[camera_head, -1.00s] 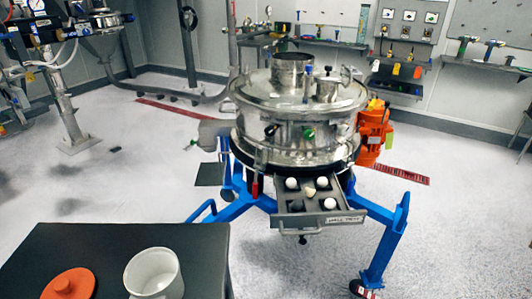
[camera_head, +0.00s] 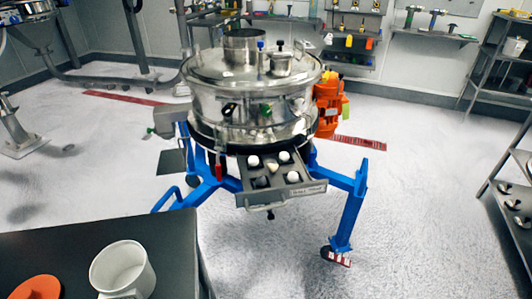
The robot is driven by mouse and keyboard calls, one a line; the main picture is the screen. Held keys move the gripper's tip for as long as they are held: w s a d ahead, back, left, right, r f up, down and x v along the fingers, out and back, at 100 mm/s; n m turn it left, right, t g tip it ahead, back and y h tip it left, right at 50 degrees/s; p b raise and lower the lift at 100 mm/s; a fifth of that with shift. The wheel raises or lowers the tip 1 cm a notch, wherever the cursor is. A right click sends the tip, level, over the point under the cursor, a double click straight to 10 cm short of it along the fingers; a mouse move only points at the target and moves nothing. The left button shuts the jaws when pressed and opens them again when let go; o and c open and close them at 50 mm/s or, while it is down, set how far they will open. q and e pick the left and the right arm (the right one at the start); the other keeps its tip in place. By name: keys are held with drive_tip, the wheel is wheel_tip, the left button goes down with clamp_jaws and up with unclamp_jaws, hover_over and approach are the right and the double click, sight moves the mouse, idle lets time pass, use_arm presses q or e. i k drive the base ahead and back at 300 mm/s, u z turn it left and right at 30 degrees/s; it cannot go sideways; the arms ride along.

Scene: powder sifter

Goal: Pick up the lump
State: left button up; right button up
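A grey tray (camera_head: 289,196) sticks out from under the front of the steel sifter (camera_head: 250,95), with a label on its front. In it lie three white balls, at the back left (camera_head: 253,161), back right (camera_head: 284,157) and front right (camera_head: 293,177). A cream-coloured lump (camera_head: 272,168) lies in the middle among them. A dark round piece (camera_head: 261,182) lies at the front left of the tray. Neither of my grippers shows in the view.
A dark table (camera_head: 165,235) at the lower left holds a white mug (camera_head: 122,268) and an orange lid (camera_head: 36,288). Blue sifter legs (camera_head: 345,215) spread to both sides. An orange motor (camera_head: 328,105) sits at the sifter's right. A shelf rack stands far right. Floor in front is open.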

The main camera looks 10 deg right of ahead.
sight(274, 168)
drive_tip(key=k, duration=0.5)
drive_tip(key=z, duration=1.5)
drive_tip(key=i, duration=1.8)
drive_tip(key=u, duration=2.3)
